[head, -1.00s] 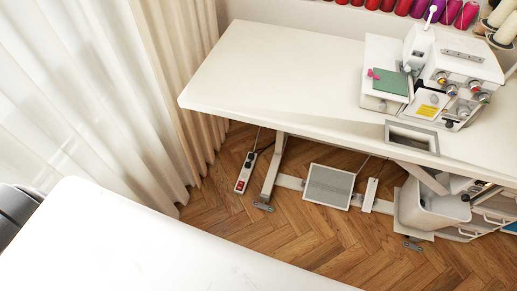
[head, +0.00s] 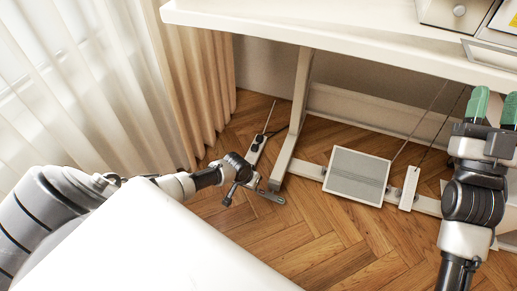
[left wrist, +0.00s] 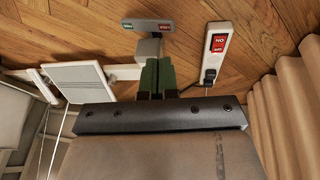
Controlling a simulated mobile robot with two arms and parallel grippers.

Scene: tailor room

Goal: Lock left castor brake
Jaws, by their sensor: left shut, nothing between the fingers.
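The left castor brake pedal (head: 270,195) is a short grey bar at the foot of the table's left leg (head: 294,125). In the left wrist view the pedal (left wrist: 148,26) has a green label at its left end and a red one at its right, over a grey castor block (left wrist: 149,50). My left gripper (head: 251,181) is low beside the pedal. Its green fingers (left wrist: 158,62) are shut and empty, their tips close to the block and below the bar in that view; contact cannot be told. My right gripper (head: 494,107) is open and empty near the table's front edge.
A power strip (left wrist: 215,52) with a red switch lies on the floor near the leg and curtain (head: 193,80). A foot pedal plate (head: 356,177) and a narrow white pedal (head: 409,188) are to the right. A white surface (head: 170,245) fills the near left. Wood floor lies between.

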